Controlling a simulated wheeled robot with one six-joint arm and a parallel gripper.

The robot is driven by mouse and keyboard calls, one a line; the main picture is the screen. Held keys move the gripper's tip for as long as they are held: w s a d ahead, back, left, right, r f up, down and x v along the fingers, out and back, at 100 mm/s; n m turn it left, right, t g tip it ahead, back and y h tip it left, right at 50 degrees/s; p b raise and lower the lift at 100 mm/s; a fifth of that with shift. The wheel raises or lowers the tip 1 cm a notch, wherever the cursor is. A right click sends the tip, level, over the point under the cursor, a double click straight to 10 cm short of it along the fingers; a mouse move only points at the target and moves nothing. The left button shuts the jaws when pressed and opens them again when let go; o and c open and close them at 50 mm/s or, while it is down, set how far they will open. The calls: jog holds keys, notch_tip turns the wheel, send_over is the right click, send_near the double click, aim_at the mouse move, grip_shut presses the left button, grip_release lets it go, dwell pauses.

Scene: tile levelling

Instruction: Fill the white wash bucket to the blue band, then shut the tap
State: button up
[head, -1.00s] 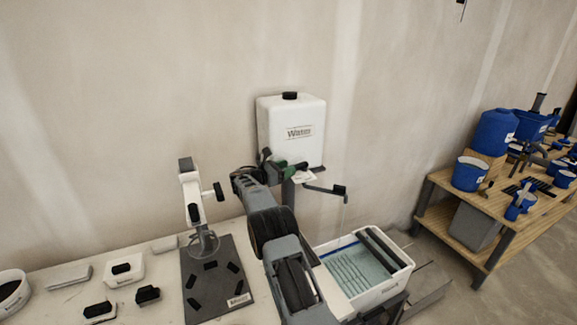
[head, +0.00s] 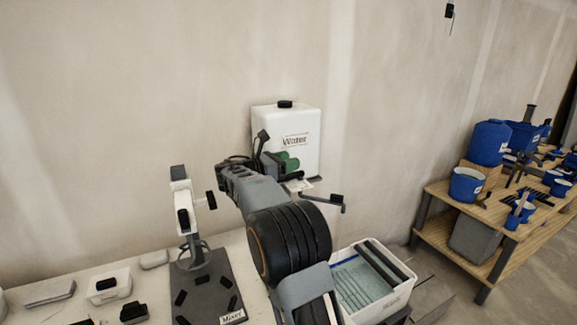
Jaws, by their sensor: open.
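The white wash bucket (head: 391,299) stands at lower right with pale green-grey water (head: 358,283) in it. The white water tank (head: 309,128) stands behind, against the wall. A dark spout (head: 328,199) reaches right from below the tank, its end above the bucket's back.
A mixer stand (head: 185,215) on a dark base plate (head: 211,290) is left of my arm. Small tubs and black blocks lie on the pale bench (head: 150,285). A wooden rack (head: 455,205) with blue buckets stands at right, with free floor before it.

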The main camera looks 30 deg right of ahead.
jog(key=shift+s+a+r, duration=0.2)
jog(key=shift+s+r, duration=0.05)
jog(key=shift+s, duration=0.2)
jog(key=shift+s+a+r, duration=0.15)
jog(key=shift+s+r, duration=0.05)
jog(key=shift+s, duration=0.2)
